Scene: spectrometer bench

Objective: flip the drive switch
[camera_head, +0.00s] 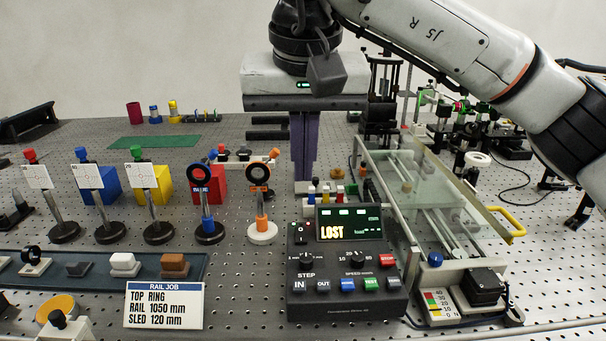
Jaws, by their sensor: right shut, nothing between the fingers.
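A dark control box (345,285) stands at the front centre, with a lit display (349,223) that reads "LOST". Left of the display is a small switch (300,232) marked 0. It may be the drive switch, but its lever position is too small to tell. My right gripper (304,178) points straight down behind the box. Its purple fingers are together and empty, apart from the switch. My left gripper is not in view.
Post-mounted targets and ring holders (208,205) stand left of the box. A glass-covered rail unit (400,180) with a yellow handle (507,222) lies to the right. A "RAIL JOB" card (163,305) stands front left.

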